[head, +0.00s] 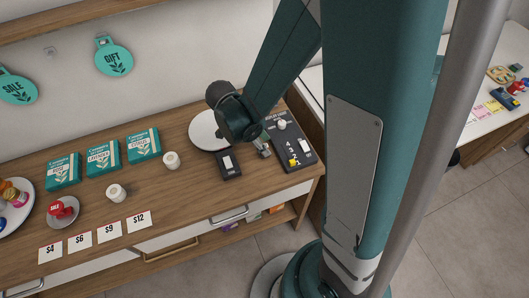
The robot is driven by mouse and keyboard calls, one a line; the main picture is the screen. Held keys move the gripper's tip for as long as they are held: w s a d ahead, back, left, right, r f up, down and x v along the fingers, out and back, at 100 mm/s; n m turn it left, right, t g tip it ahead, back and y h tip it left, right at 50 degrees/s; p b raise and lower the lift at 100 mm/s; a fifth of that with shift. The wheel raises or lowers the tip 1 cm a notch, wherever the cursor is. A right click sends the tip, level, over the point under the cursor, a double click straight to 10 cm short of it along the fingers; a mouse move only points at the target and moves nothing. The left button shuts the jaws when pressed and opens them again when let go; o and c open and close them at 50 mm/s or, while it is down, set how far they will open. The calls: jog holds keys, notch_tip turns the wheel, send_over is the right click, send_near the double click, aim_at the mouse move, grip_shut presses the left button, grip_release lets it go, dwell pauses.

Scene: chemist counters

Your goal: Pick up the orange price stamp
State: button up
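I cannot make out with certainty which thing is the orange price stamp. Small orange, pink and yellow items lie on a white round plate (26,217) at the far left, cut by the picture edge. A red piece marked SALE (56,208) sits on a small grey dish (74,214). My gripper (265,152) is over the right part of the wooden counter, between a small dark device and a dark board, far from the left plate. Its fingers are small and partly hidden by my wrist; their opening is unclear.
The wooden counter (190,200) carries teal boxes (103,157), white cups (171,160), price cards (80,241), a dark device (229,164) and a dark board (303,158). A white counter (480,125) at right holds small coloured items. The counter's middle has free room.

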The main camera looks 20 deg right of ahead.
jog(key=shift+x, duration=1)
jog(key=shift+c, duration=0.7)
grip_shut()
